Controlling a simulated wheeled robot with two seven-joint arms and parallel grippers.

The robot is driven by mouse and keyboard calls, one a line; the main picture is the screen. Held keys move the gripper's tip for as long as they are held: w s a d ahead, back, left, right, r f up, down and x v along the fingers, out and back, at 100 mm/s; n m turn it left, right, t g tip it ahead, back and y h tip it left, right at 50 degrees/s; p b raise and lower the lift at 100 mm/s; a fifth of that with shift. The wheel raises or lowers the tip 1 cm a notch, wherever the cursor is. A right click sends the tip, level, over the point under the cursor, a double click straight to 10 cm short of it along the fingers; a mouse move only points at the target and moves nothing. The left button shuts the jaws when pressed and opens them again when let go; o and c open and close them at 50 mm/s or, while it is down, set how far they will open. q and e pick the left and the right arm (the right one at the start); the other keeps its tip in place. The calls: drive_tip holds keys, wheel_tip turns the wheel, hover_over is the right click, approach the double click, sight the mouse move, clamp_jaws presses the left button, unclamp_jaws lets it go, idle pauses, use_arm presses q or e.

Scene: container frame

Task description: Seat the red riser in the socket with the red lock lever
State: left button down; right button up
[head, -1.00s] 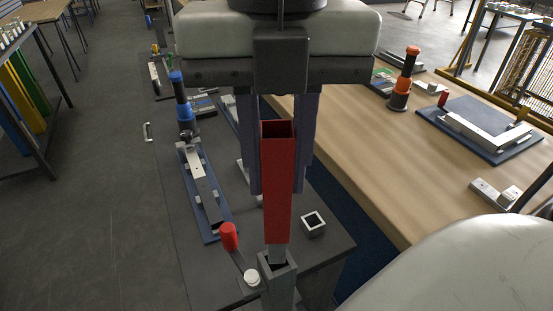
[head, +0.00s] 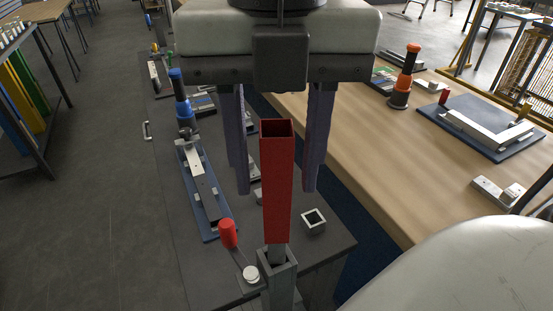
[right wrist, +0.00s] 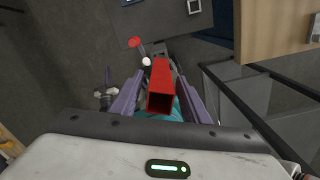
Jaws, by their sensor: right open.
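The red riser (head: 276,190), a hollow square tube, stands upright with its narrower grey lower end in the mouth of the grey square socket (head: 278,283). The red lock lever (head: 229,234) stands beside the socket on the left, next to a pale round knob. My right gripper (head: 274,190) is open, its two purple fingers on either side of the riser with gaps. In the right wrist view the riser (right wrist: 160,90) shows between the spread fingers (right wrist: 160,103). How deep the riser's end sits is hidden by the socket walls. My left gripper is not in view.
A small square metal collar (head: 313,221) lies right of the socket on the dark bench. A blue tray with a metal bar (head: 203,190) and a blue-capped tool (head: 181,100) are at left. The wooden table (head: 400,160) at right carries an orange-topped tool (head: 405,75).

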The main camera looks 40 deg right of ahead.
drive_tip(key=shift+r, duration=0.1)
drive_tip(key=shift+r+p, duration=0.25)
drive_tip(key=shift+p, duration=0.15)
drive_tip(key=shift+r+p, duration=0.5)
drive_tip(key=shift+p, duration=0.05)
wheel_tip(320, 180, up, 11)
drive_tip(key=shift+r, duration=0.15)
